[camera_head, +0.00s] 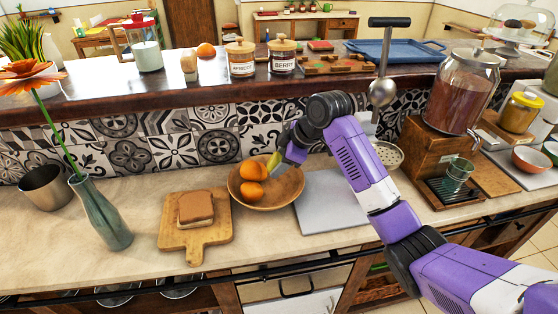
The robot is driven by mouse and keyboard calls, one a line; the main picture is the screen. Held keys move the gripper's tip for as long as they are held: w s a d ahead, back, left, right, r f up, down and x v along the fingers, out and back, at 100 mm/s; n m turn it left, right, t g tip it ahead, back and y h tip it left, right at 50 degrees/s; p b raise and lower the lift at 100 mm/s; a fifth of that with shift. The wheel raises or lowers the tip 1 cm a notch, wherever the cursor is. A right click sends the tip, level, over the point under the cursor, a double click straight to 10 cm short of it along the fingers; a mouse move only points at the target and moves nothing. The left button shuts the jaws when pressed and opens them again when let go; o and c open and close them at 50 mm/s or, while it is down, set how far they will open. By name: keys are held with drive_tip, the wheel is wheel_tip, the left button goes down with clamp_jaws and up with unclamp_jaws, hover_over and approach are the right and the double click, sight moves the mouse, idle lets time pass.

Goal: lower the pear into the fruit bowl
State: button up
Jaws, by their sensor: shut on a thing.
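The fruit bowl (290,198) is a round wooden bowl on the counter, left of the arm. Two oranges, an upper one (253,170) and a lower one (250,191), are in its left part. The pear (273,161) shows as a small yellow-green shape at the bowl's far side, partly hidden by my gripper. My gripper (279,158) is over the far part of the bowl, shut on the pear. I cannot tell whether the pear touches the bowl or an orange.
A cutting board (188,246) with a bread-like block (196,207) lies left of the bowl. A green vase (103,222) with an orange flower stands farther left. A grey board (335,205) lies right of the bowl. A tiled wall (160,139) rises behind to a raised ledge with jars.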

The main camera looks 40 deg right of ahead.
drive_tip(key=shift+f+b, duration=0.7)
drive_tip(key=shift+f, duration=0.75)
drive_tip(key=shift+f+b, duration=1.45)
drive_tip(key=shift+f, duration=1.1)
idle(1.0)
drive_tip(key=o, duration=1.5)
drive_tip(key=shift+o, duration=0.2)
drive_tip(key=v, duration=0.7)
drive_tip(key=shift+s+r, duration=0.25)
drive_tip(key=shift+r, duration=0.1)
